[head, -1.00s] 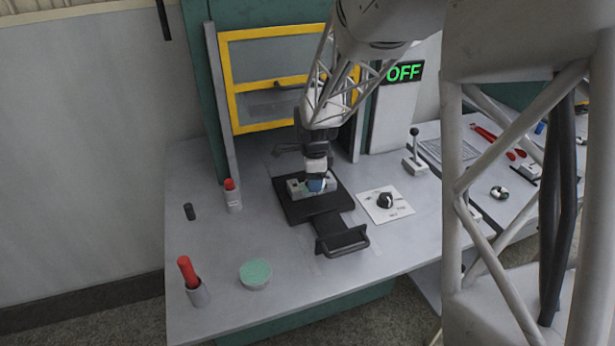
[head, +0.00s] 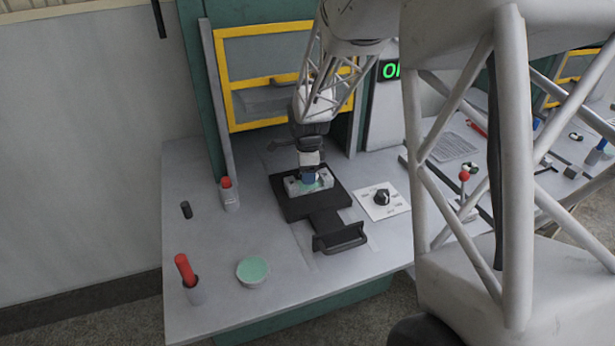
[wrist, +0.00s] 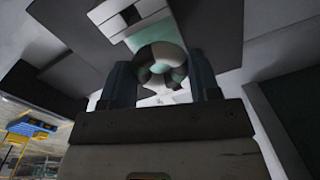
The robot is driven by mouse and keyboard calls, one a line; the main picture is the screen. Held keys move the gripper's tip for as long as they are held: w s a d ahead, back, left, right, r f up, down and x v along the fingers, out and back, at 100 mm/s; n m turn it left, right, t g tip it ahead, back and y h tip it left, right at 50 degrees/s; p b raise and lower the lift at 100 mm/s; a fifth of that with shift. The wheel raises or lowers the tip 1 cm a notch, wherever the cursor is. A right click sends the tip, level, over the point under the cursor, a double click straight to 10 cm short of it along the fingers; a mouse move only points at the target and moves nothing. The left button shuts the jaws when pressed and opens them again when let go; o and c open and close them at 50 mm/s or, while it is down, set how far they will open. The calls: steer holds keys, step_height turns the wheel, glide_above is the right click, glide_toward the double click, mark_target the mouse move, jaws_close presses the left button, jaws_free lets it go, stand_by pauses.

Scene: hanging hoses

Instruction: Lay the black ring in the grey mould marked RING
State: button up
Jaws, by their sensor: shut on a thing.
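My gripper (head: 311,178) points down over a pale grey mould block (head: 293,190), which sits on a black plate (head: 287,211). A greenish surface shows in the block beneath the fingers. In the wrist view my gripper (wrist: 162,82) is shut on the dark ring (wrist: 160,49), which lies between its two blue-grey fingers with its hole visible. The grey block (wrist: 128,18) appears just beyond it. The ring is hidden in the head view. I cannot tell whether it touches the mould, and no RING marking is legible.
The plate has a black handle (head: 340,237) at its front. A dial panel (head: 382,202) is to its right. Two red-topped holders (head: 229,196) (head: 193,290), a small black cylinder (head: 186,209) and a green-topped dish (head: 253,271) stand left. A yellow-framed door (head: 224,82) is behind.

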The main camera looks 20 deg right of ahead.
steer(key=shift+f, duration=1)
steer(key=shift+f, duration=0.15)
steer(key=o, duration=0.9)
step_height(320, 180, up, 12)
steer(key=shift+s, duration=0.4)
steer(key=shift+a, duration=0.1)
